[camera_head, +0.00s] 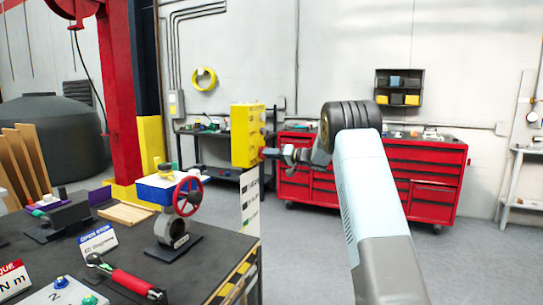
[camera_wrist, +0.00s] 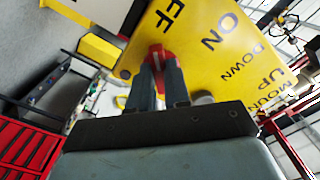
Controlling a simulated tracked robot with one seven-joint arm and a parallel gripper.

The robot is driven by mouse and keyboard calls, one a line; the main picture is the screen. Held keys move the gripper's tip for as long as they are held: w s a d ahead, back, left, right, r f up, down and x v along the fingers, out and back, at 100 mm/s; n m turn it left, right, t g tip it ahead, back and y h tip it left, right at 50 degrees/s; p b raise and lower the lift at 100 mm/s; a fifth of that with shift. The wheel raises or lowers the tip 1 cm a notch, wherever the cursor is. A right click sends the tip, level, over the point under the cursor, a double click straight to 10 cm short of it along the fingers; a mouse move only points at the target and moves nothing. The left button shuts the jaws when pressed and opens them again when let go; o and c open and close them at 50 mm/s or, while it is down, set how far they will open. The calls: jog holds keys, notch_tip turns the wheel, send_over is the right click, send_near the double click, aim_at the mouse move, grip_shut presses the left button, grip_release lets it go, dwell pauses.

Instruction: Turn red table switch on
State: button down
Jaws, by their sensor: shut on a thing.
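A yellow control box (camera_head: 244,136) stands upright past the far right corner of the dark table. Its face (camera_wrist: 215,40) fills the upper part of the wrist view, tilted, with black lettering: "ON", "DOWN", "UP" and a partly cut-off word ending in "FF". A red switch handle (camera_wrist: 156,50) on that face sits between my fingertips. My gripper (camera_wrist: 160,75) is shut on the red switch. In the head view my gripper (camera_head: 273,153) reaches the box's right side from the right, and the switch is mostly hidden there.
The dark table (camera_head: 140,262) at the left holds a valve with a red handwheel (camera_head: 188,197), a red-handled tool (camera_head: 135,284) and small signs. A red tool cabinet (camera_head: 425,170) stands behind my arm. The floor at the right is clear.

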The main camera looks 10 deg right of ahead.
jog(key=shift+d, duration=0.15)
jog(key=shift+m, duration=0.3)
jog(key=m, duration=1.6)
jog(key=shift+r, duration=0.15)
jog(key=shift+m, duration=0.4)
jog(key=c, duration=1.3)
grip_release()
jog(key=shift+o, duration=1.1)
jog(key=shift+r, duration=0.1)
